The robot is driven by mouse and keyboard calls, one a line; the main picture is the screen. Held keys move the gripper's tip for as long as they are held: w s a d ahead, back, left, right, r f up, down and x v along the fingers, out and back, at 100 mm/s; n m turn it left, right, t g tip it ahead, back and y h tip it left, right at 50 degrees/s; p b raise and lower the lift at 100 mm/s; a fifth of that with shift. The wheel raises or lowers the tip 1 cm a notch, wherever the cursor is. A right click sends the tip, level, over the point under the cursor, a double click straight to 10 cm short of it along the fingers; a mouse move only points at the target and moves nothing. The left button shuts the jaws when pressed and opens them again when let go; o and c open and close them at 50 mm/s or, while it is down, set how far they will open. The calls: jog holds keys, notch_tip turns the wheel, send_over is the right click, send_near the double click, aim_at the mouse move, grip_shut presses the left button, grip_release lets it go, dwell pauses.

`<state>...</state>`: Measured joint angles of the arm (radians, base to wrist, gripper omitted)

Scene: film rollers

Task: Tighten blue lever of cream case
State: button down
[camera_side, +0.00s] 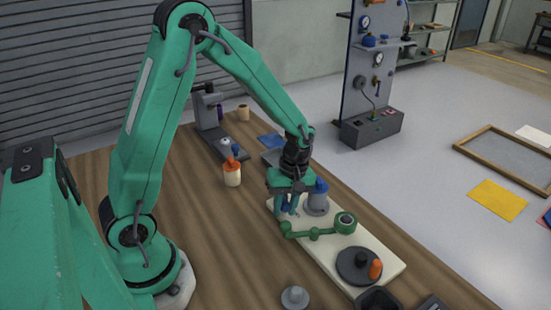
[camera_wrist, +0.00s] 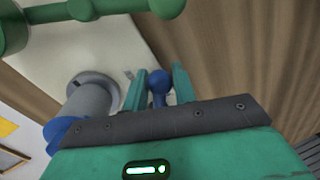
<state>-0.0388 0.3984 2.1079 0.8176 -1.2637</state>
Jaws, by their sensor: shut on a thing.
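The cream case (camera_side: 385,252) is a flat, long cream block on the wooden table, and part of it shows in the wrist view (camera_wrist: 95,50). My gripper (camera_side: 290,206) is low over the case's far left end, pointing down. In the wrist view my gripper's fingers (camera_wrist: 159,88) are shut on the blue lever (camera_wrist: 158,80), whose rounded blue end shows between them. The lever's lower part is hidden, and I cannot tell its angle. A grey cylinder with a blue top (camera_side: 318,203) stands on the case close beside the gripper.
A green arm with ball ends (camera_side: 315,233) and a green ring (camera_side: 345,222) lie across the case. A dark disc (camera_side: 352,268) with an orange knob (camera_side: 376,269) sits at its near end. An orange-capped bottle (camera_side: 232,174) stands behind.

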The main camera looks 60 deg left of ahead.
jog(key=shift+s+a+m, duration=0.3)
jog(key=shift+s+m, duration=0.2)
jog(key=shift+m, duration=0.3)
jog(key=c, duration=1.2)
grip_release()
jog(key=shift+o, duration=0.2)
jog(key=shift+r, duration=0.1)
jog(key=shift+w+r, duration=0.25)
jog(key=shift+r, duration=1)
jog(key=shift+w+r, duration=0.2)
jog(key=shift+r, duration=1.1)
jog(key=shift+w+r, duration=0.25)
jog(key=shift+r, duration=1)
